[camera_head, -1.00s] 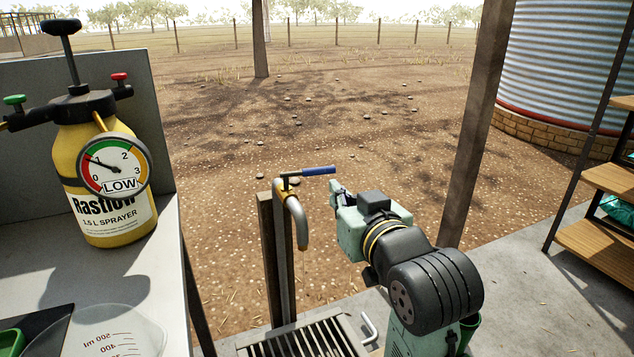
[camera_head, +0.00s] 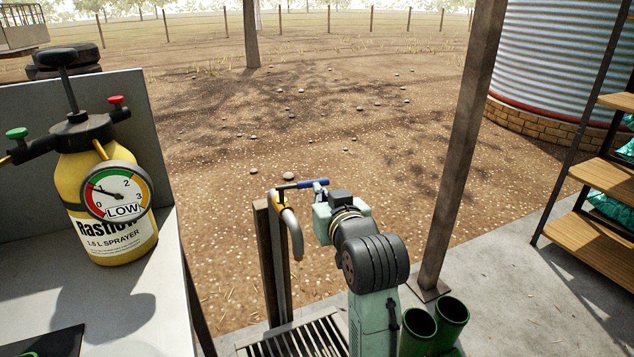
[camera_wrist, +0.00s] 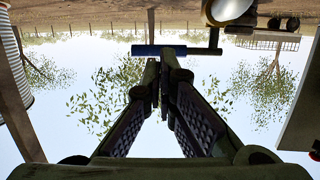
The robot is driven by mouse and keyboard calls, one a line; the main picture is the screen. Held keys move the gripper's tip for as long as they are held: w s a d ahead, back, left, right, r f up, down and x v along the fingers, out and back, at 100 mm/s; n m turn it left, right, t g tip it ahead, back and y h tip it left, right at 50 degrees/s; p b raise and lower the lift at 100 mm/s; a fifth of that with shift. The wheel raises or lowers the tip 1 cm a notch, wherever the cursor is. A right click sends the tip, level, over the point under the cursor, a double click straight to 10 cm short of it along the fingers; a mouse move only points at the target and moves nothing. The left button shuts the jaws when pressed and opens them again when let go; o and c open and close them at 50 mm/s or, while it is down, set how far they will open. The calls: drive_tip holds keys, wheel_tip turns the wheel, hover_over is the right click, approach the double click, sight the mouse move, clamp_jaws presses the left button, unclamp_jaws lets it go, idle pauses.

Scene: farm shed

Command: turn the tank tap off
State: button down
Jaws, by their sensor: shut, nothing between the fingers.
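The tank tap (camera_head: 285,215) is a bent metal spout with a brass-yellow collar on a wooden post. Its blue lever handle (camera_head: 311,184) points to the right, across the spout. My gripper (camera_head: 318,188) is shut and empty, with its fingertips at the right end of the blue handle. In the wrist view the shut fingertips (camera_wrist: 163,62) are right by the blue handle (camera_wrist: 160,50), which lies crosswise just beyond them. I cannot tell whether they touch it. No water stream shows below the spout.
A drain grate (camera_head: 300,338) lies below the tap. A bench at left holds a yellow sprayer (camera_head: 105,205) with a gauge reading LOW. Green boots (camera_head: 436,325) stand right of my arm, near a roof post (camera_head: 462,150). A shelf (camera_head: 590,240) stands at right.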

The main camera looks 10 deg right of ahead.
drive_tip(key=shift+w+a+f+p, duration=0.1)
drive_tip(key=shift+w+f+p, duration=0.1)
drive_tip(key=shift+w, duration=0.85)
drive_tip(key=shift+w+f+p, duration=0.15)
drive_tip(key=shift+w+f, duration=0.05)
drive_tip(key=shift+w, duration=0.85)
